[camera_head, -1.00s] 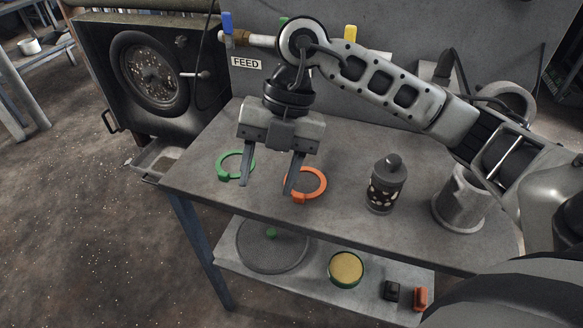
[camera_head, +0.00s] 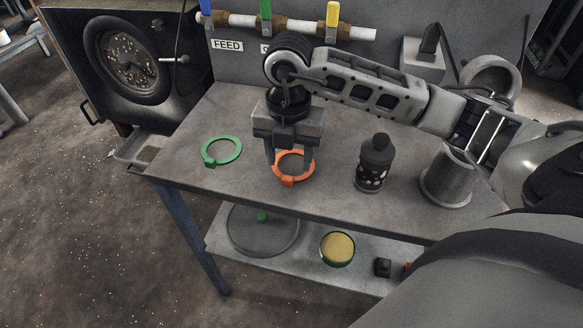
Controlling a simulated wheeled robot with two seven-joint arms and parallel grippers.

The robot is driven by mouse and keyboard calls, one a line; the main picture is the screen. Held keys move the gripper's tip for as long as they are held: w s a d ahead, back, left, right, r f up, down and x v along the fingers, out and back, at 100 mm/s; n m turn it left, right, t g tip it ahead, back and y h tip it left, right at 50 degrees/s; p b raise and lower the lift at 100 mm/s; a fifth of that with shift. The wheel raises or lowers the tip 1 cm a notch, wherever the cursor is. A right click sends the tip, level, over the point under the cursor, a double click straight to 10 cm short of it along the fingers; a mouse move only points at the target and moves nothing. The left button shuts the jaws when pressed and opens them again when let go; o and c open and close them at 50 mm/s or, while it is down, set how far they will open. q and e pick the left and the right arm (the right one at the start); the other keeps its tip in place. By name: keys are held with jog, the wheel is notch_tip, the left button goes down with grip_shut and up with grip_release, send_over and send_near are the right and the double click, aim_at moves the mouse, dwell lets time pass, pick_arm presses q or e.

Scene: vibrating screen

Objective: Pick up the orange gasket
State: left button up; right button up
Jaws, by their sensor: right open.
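The orange gasket (camera_head: 292,181), a flat ring with a small tab, lies on the grey table in the head view. My right gripper (camera_head: 288,168) points down right over it, its two fingers apart, one toward the ring's left side and one toward its right. The fingers overlap the ring in the picture; I cannot tell whether they touch it. The far part of the ring is partly hidden by the gripper. My left gripper does not show.
A green ring (camera_head: 222,151) lies on the table (camera_head: 190,180) to the left. A dark canister (camera_head: 373,165) and a grey metal cup (camera_head: 449,178) stand to the right. Pipes with valve handles (camera_head: 333,14) run behind. A lower shelf (camera_head: 300,262) holds a disc and a yellow-topped round container.

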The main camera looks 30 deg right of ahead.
aim_at(288, 177)
jog(key=shift+s+a+f+p, duration=0.1)
jog(key=shift+f+p, duration=0.1)
jog(key=shift+f, duration=1)
jog(key=shift+a+f+p, duration=0.1)
jog(key=shift+f+p, duration=0.05)
jog(key=shift+f, duration=1)
grip_shut()
jog(key=shift+r, duration=0.2)
